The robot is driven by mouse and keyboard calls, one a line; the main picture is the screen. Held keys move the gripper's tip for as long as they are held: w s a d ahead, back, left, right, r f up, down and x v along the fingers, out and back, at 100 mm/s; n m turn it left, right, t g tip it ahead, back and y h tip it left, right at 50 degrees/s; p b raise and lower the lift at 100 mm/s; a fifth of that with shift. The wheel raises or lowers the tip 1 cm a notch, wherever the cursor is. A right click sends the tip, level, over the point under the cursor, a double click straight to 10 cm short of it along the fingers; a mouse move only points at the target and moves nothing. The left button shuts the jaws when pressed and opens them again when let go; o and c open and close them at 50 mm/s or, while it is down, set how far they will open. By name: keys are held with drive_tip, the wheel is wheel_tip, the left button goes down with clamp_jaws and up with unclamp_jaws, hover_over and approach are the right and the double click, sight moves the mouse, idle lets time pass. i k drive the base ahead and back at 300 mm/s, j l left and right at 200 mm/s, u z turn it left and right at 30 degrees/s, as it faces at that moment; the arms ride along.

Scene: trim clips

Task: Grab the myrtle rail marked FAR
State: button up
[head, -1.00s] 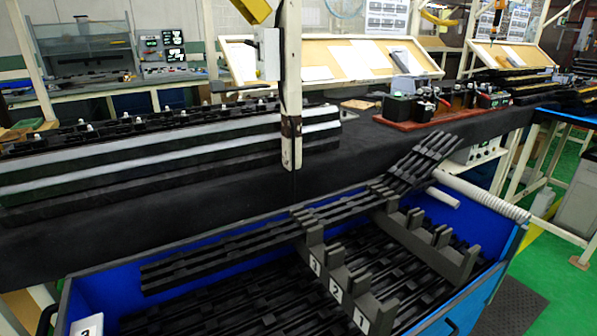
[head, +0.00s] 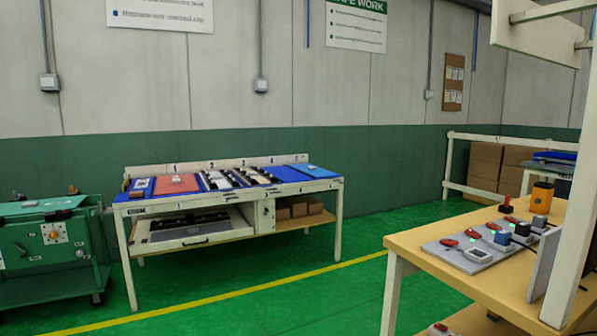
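No rail that I can identify as myrtle, and no FAR mark, can be read in the head view. A white-framed table (head: 330,184) stands by the far wall, with numbered sections along its back board. Dark and pale strip-like parts (head: 238,178) lie in its middle sections; they are too small to tell apart. A red panel (head: 176,184) lies to their left and a blue panel (head: 314,170) to their right. My gripper is not in view.
A green wheeled cart (head: 52,250) stands at the left. A wooden-topped bench (head: 445,255) with a grey device board (head: 490,247) is at the near right. Cardboard boxes (head: 486,165) stand behind it. The green floor between is clear, crossed by a yellow line (head: 250,290).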

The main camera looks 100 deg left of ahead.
sight(262, 171)
drive_tip(key=u, duration=3.3)
drive_tip(key=i+l+z, duration=0.15)
drive_tip(key=i, duration=0.25)
drive_tip(key=i+z, duration=0.15)
drive_tip(key=i, duration=0.3)
drive_tip(key=i+z, duration=0.2)
drive_tip(key=i, duration=2.45)
drive_tip(key=i+u, duration=0.1)
drive_tip(key=i, duration=0.4)
drive_tip(key=i+l+u, duration=0.15)
drive_tip(key=i, duration=0.4)
drive_tip(key=i+l+u, duration=0.1)
drive_tip(key=i, duration=0.4)
drive_tip(key=i+l+u, duration=0.1)
drive_tip(key=i+l, duration=0.15)
drive_tip(key=i, duration=0.25)
drive_tip(key=i+l+u, duration=0.1)
drive_tip(key=u, duration=0.15)
drive_tip(key=i+l+u, duration=0.25)
drive_tip(key=i+l, duration=0.2)
drive_tip(key=i, duration=0.25)
